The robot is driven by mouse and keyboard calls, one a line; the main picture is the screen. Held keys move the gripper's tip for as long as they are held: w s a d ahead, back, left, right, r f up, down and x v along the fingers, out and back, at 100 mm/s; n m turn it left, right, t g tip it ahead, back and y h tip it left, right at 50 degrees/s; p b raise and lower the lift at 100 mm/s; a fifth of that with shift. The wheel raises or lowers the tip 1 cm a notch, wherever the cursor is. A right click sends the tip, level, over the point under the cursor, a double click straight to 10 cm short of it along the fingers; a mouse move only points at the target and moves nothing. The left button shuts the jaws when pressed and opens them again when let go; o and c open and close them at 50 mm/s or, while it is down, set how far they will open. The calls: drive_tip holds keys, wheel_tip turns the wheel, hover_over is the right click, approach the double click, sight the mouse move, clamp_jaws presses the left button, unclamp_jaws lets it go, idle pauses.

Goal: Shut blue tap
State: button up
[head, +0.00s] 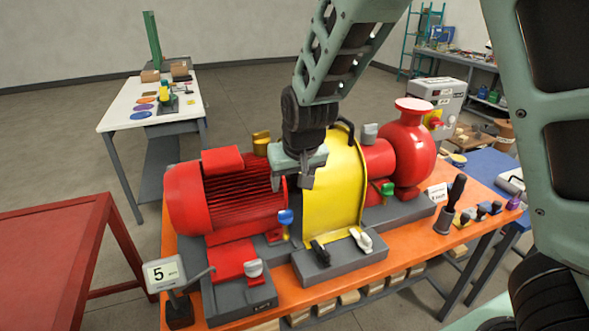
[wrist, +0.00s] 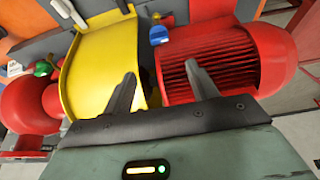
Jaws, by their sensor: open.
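The blue tap (head: 286,217) is a small blue handle low at the front of the pump skid, between the red finned motor (head: 225,195) and the yellow guard (head: 335,190). It also shows in the wrist view (wrist: 158,36), beyond the fingers near the seam of motor and guard. My gripper (head: 292,182) is above and behind the tap, over that seam, apart from the tap. In the wrist view its two fingers (wrist: 162,88) are spread with nothing between them. Whether the tap is turned open or shut is hard to tell.
A green tap (head: 388,188) sits right of the guard, near the red pump (head: 412,150). Toggle clamps (head: 361,240) stand in front of the guard. A display reading 5 (head: 164,272) stands at the front left. A black-handled tool (head: 450,205) stands upright at the right.

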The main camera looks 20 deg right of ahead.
drive_tip(key=shift+v, duration=1.7)
drive_tip(key=shift+s, duration=0.1)
